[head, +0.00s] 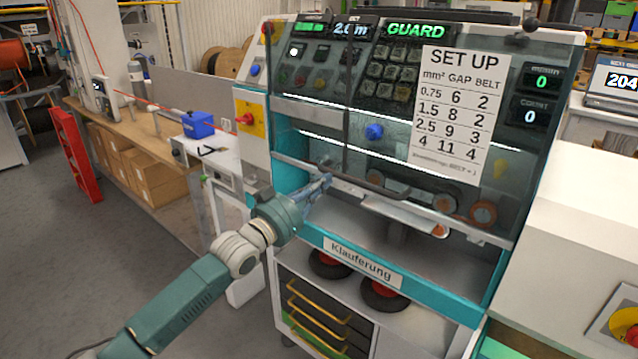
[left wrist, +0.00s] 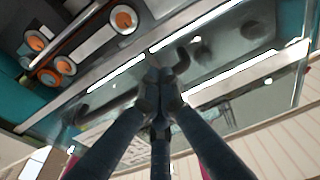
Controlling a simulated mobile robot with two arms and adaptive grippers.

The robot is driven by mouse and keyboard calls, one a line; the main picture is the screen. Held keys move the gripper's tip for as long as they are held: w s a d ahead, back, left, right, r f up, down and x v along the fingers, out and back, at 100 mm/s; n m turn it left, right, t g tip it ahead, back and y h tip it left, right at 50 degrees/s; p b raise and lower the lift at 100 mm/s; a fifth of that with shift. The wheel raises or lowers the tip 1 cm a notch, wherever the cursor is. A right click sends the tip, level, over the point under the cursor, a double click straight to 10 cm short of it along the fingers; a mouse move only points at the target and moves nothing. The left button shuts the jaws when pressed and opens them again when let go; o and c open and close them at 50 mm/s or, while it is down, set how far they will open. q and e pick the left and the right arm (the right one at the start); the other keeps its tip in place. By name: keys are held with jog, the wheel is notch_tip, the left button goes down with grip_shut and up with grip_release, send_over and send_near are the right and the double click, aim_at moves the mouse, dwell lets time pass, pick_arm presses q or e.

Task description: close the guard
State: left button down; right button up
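The guard (head: 300,132) is a clear, tinted panel on the front of the teal-framed machine. Its lower edge stands above the machine's sill (head: 440,297), with an open gap between them. A dark bar handle (head: 385,188) runs along the lower part of the guard. My left gripper (head: 326,181) is at the left end of this handle, in front of the guard's lower edge. In the left wrist view, the fingertips of my left gripper (left wrist: 160,84) are drawn together against the handle area. I cannot tell whether they grip the bar. My right gripper is not in view.
A set-up chart (head: 459,112) is on the guard, and a lit "GUARD" display (head: 415,30) is above. Red reels (head: 384,296) sit below the sill. A workbench (head: 140,135) with a blue device (head: 198,124) stands left. The floor at lower left is clear.

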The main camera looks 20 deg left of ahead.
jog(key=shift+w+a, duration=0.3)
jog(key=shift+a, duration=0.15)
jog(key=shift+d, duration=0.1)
